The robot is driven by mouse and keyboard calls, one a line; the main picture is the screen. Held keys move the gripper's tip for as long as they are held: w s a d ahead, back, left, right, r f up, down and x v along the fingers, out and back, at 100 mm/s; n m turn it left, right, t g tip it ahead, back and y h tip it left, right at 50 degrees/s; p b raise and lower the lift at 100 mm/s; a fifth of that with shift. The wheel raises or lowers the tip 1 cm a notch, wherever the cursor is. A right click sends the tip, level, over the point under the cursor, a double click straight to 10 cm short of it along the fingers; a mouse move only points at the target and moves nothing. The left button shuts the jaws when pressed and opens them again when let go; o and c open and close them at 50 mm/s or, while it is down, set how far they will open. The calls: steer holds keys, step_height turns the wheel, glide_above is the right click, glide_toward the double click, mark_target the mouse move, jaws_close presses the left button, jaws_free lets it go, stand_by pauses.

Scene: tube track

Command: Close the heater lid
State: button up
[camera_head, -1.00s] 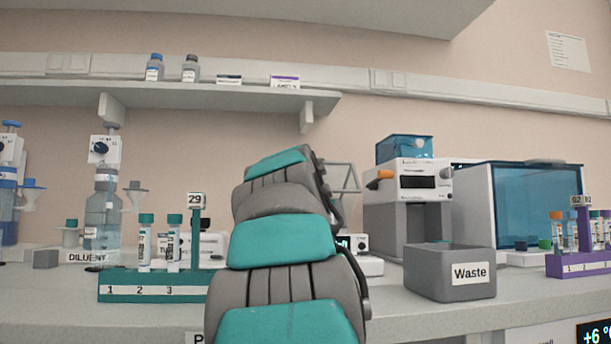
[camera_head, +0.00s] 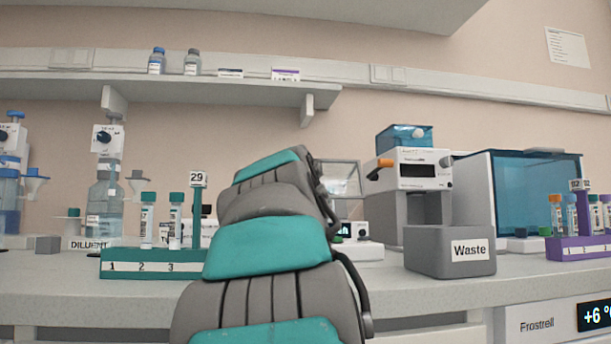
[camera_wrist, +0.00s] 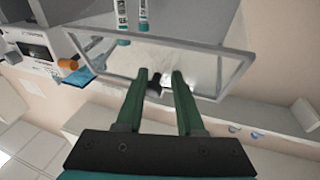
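The heater (camera_head: 362,250) is a low white unit with a small display, partly hidden behind my arm in the head view. Its clear lid (camera_head: 340,164) has a grey frame and stands raised above it. In the wrist view the lid's frame (camera_wrist: 238,72) spans the upper picture, with a dark knob (camera_wrist: 154,87) near its lower edge. My gripper (camera_wrist: 160,72) has two green fingers, spread apart, with the knob between them, closer to the left finger. I cannot tell whether they touch. The fingertips are hidden from the head view by my arm.
A grey Waste bin (camera_head: 425,252) and a white analyser (camera_head: 410,172) stand right of the heater. A green tube rack (camera_head: 150,265) is to the left, a purple rack (camera_head: 565,247) far right. A wall shelf (camera_head: 210,92) runs above.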

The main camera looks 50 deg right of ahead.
steer(key=a+f, duration=0.2)
steer(key=f, duration=0.1)
steer(key=shift+s+a+f, duration=0.15)
steer(key=shift+s+a, duration=0.05)
steer(key=shift+a, duration=0.05)
steer(key=shift+s, duration=0.1)
stand_by(0.5)
